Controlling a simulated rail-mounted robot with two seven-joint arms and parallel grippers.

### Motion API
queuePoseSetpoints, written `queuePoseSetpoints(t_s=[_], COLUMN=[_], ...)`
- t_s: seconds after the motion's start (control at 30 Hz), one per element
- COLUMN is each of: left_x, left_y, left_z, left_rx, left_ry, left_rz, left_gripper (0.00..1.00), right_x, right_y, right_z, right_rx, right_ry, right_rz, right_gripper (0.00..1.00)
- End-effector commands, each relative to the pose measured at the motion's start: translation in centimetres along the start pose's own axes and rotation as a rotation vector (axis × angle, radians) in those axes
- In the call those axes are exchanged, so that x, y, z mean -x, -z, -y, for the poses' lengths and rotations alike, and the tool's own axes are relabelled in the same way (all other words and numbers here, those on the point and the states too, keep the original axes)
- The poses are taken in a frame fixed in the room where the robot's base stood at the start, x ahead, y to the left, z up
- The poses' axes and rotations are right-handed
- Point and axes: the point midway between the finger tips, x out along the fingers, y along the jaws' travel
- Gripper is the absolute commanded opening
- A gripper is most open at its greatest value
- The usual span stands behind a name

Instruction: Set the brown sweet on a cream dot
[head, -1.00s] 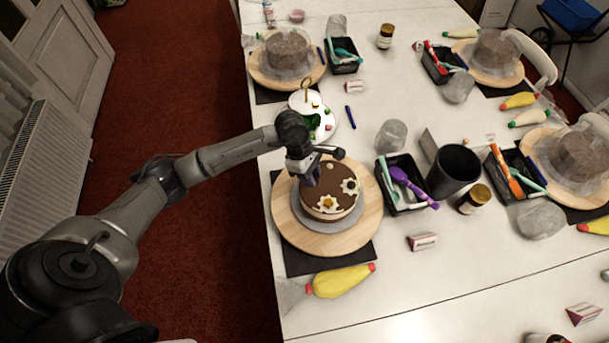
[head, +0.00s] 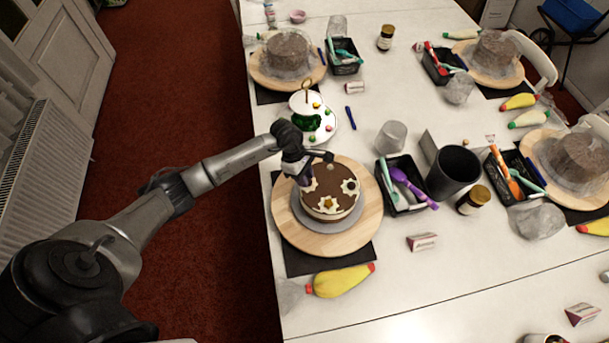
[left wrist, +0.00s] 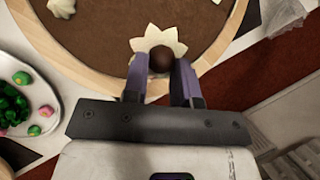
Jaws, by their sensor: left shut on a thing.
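The brown sweet (left wrist: 161,60) is held between the two fingers of my left gripper (left wrist: 163,72) in the left wrist view. It appears over a star-shaped cream dot (left wrist: 158,38) near the cake's edge; I cannot tell whether they touch. In the head view, my left gripper (head: 303,181) is at the left side of the chocolate-topped cake (head: 335,177), which stands on a round wooden turntable (head: 300,239). Other cream dots (head: 326,203) show on the cake, and one at its right (head: 350,187) has a dark middle. My right gripper is out of view.
A white tiered stand (head: 324,131) with coloured sweets stands behind the turntable. A black tool tray (head: 404,207) and a dark cup (head: 454,171) are to the right. A yellow piping bag (head: 342,281) lies in front. Wrapped cakes stand farther off.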

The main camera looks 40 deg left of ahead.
Motion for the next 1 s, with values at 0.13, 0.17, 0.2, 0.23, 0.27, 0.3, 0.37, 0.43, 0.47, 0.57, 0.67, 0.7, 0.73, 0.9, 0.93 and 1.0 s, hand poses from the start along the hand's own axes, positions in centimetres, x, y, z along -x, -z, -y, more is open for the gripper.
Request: queuePoseSetpoints(t_s=[0.13, 0.17, 0.2, 0.23, 0.27, 0.3, 0.37, 0.43, 0.47, 0.57, 0.67, 0.7, 0.73, 0.9, 0.93, 1.0], left_x=[-0.05, -0.12, -0.25, -0.34, -0.30, -0.20, -0.20, -0.20, -0.21, -0.21, -0.22, -0.22, -0.22, -0.18, -0.11, 0.23], left_y=[0.04, 0.07, 0.13, 0.18, 0.16, 0.11, 0.11, 0.11, 0.11, 0.11, 0.11, 0.11, 0.11, 0.08, 0.05, -0.12], left_z=[-0.02, -0.03, -0.03, -0.04, -0.04, -0.03, -0.03, -0.03, -0.03, -0.02, -0.02, -0.02, -0.01, 0.00, 0.01, 0.04], left_rx=[0.000, 0.000, 0.000, 0.000, 0.000, 0.000, 0.001, 0.001, 0.001, 0.001, 0.001, 0.001, 0.001, 0.001, 0.001, 0.001], left_ry=[0.000, 0.000, 0.000, 0.000, 0.000, 0.000, 0.000, 0.000, 0.000, 0.000, 0.000, 0.001, 0.001, 0.001, 0.001, 0.001], left_rz=[0.000, 0.000, -0.001, -0.001, -0.001, 0.000, 0.000, 0.000, 0.000, 0.000, -0.001, -0.001, -0.001, 0.000, 0.000, 0.000], left_gripper=[0.04, 0.04, 0.04, 0.04, 0.27, 0.31, 0.37, 0.43, 0.46, 0.52, 0.52, 0.52, 0.52, 0.52, 0.52, 0.52], right_x=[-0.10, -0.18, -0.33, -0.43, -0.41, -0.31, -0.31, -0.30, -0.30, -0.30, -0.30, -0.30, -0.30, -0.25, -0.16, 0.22], right_y=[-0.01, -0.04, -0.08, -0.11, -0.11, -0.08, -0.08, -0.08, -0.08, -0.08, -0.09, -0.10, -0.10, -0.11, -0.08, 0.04], right_z=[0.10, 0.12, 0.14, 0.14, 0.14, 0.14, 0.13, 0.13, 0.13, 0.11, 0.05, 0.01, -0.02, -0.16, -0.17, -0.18], right_rx=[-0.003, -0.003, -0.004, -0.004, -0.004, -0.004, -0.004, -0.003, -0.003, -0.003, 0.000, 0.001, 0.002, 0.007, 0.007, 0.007], right_ry=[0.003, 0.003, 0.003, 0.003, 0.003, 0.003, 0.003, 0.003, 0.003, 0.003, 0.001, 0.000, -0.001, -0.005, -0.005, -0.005], right_rz=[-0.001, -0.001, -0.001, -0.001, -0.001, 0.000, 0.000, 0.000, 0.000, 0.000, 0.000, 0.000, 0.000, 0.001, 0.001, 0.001], right_gripper=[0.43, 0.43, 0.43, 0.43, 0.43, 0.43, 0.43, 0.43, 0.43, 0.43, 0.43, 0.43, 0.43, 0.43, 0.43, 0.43])
